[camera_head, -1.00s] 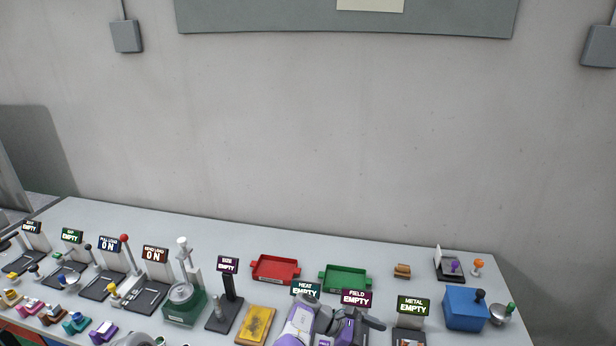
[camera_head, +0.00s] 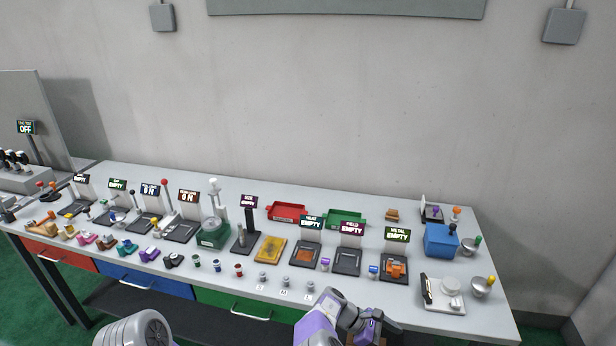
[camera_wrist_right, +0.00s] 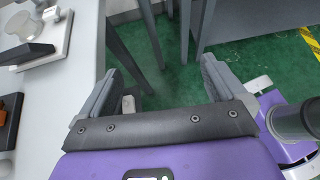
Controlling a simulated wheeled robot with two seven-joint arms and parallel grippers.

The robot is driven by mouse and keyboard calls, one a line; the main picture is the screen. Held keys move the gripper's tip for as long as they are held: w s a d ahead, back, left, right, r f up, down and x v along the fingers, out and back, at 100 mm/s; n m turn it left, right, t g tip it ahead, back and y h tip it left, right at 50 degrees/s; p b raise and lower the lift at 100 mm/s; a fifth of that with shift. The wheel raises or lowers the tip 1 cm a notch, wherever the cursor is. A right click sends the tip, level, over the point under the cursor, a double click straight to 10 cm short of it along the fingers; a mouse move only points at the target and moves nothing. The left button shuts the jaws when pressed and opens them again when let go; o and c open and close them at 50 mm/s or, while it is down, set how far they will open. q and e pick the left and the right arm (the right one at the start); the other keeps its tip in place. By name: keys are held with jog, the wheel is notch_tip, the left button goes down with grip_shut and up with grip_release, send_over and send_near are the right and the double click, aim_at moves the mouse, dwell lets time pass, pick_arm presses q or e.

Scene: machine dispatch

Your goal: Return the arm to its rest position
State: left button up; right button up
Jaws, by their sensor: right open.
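My right arm (camera_head: 318,326), purple and grey, comes in at the bottom middle of the head view, in front of the table's front edge. My right gripper (camera_head: 378,330) is low in that view, and its fingers are hard to make out there. In the right wrist view the right gripper (camera_wrist_right: 158,85) has its two grey fingers wide apart with nothing between them. Green floor and dark table legs show beyond the fingers. A grey rounded part of mine shows at the bottom left of the head view; my left gripper is not visible.
The long grey table (camera_head: 330,205) carries machines with signs, a red tray (camera_head: 287,212), a green tray (camera_head: 345,219), a blue box (camera_head: 441,241) and a white device (camera_head: 443,293). Several small coloured parts stand along its front. Green floor (camera_wrist_right: 175,62) lies beside the table.

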jog(key=s+d+f+m+g+y+b, duration=0.1)
jog(key=s+f+m+y, duration=0.25)
jog(key=s+f, duration=0.4)
jog(key=s+f+m+y, duration=0.2)
jog(key=s+f+y, duration=0.25)
jog(key=f, duration=0.65)
jog(key=s+a+f+m+t+y+b, duration=0.1)
jog(key=s+a+f+m+y, duration=0.3)
jog(key=s, duration=0.3)
jog(key=s+a+r+m+t+y+b, duration=0.1)
jog(key=s+a+r+m+t+y, duration=0.2)
jog(key=a+m, duration=0.5)
jog(key=shift+s+a+r+t, duration=0.2)
jog(key=shift+s+a+t, duration=0.4)
jog(key=shift+a, duration=0.3)
jog(key=shift+c, duration=0.5)
